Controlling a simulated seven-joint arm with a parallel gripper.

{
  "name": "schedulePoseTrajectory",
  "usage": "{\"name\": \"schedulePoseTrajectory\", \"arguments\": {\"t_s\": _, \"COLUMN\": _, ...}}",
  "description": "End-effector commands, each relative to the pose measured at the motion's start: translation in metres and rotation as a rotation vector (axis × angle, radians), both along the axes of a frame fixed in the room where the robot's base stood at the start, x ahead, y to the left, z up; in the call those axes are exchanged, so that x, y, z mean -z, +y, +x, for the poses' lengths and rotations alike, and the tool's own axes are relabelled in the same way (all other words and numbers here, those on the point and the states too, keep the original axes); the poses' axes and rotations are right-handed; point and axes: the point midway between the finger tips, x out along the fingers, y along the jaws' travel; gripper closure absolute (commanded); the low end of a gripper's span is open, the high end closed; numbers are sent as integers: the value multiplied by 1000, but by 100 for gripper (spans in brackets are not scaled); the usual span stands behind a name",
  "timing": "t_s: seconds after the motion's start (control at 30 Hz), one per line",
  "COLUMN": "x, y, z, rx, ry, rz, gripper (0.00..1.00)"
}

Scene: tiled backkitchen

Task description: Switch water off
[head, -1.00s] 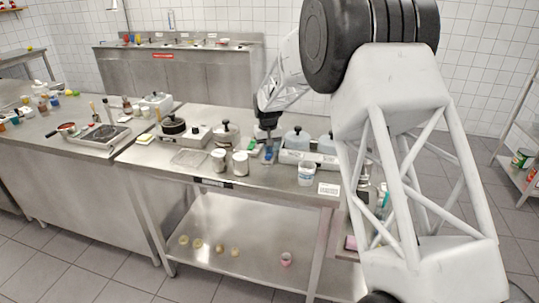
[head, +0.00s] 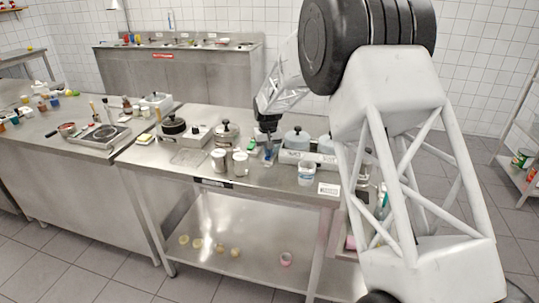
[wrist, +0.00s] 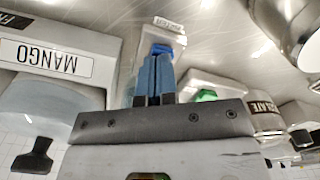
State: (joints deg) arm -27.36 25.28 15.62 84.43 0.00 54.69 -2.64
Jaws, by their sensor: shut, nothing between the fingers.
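My gripper (head: 268,157) is over the middle table, just left of the row of lidded pots. In the wrist view its two blue fingers (wrist: 154,62) are together with nothing between them. Just beyond the fingertips is a blue part (wrist: 162,48) on a small white block (wrist: 168,33) with a label too small to read. I cannot tell whether the fingers touch it. A green part (wrist: 207,95) on another white block lies to the right of the fingers. The green part also shows left of my gripper in the head view (head: 252,143). I cannot tell which part controls the water.
A pot holder labelled MANGO (wrist: 50,60) is close on the left in the wrist view. A burner with a dark pan (head: 173,126) is further left.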

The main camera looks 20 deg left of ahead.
Motion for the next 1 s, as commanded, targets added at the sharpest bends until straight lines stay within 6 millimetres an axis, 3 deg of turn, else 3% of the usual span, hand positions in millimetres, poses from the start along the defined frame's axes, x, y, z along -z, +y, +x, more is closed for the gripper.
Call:
{"name": "schedulePoseTrajectory", "arguments": {"t_s": 0.47, "x": 1, "y": 0, "z": 0, "rx": 0, "ry": -1, "rz": 1, "gripper": 100}}
{"name": "schedulePoseTrajectory", "arguments": {"t_s": 1.0, "x": -28, "y": 0, "z": 0, "rx": 0, "ry": -1, "rz": 1, "gripper": 100}}
